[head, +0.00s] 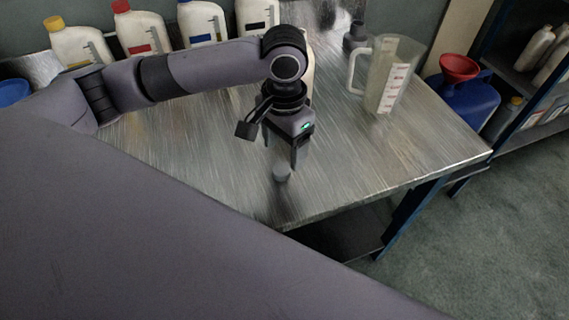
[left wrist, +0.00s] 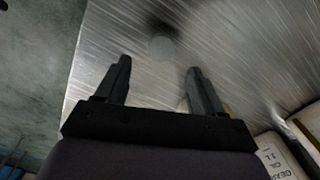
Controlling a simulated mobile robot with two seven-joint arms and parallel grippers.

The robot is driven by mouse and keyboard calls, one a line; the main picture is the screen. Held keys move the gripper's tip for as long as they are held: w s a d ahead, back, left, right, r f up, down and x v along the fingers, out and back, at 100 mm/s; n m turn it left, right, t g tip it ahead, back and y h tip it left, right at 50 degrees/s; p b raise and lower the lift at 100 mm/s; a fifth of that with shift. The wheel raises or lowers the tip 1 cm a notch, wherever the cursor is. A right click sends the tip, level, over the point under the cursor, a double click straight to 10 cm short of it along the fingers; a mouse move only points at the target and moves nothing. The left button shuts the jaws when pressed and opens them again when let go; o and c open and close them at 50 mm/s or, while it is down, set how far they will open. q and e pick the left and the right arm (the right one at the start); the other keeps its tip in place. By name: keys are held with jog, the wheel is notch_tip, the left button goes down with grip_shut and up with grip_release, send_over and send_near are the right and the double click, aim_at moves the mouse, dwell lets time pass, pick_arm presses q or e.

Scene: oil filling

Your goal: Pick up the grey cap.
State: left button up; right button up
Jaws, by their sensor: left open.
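The grey cap (head: 281,173) is small and round and lies on the metal table top (head: 350,150), near the table's front edge. In the left wrist view the cap (left wrist: 161,48) shows as a pale disc beyond the fingertips, roughly midway between them. My left gripper (head: 287,160) points down just above the cap in the head view. Its two fingers stand apart in the left wrist view (left wrist: 158,72), with nothing between them. I cannot tell whether a fingertip touches the cap. My right gripper does not show.
Several white bottles (head: 79,45) with coloured caps line the table's back. A clear measuring jug (head: 388,75) stands at the back right. Beyond the right edge are a blue container (head: 470,100) with a red funnel (head: 459,68) and a shelf (head: 515,75). The table right of the cap is clear.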

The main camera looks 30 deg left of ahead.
aim_at(283, 168)
pick_arm(q)
notch_tip(283, 168, down, 5)
jog(key=shift+s+a+f, duration=0.1)
jog(key=shift+s, duration=0.05)
jog(key=c, duration=1.1)
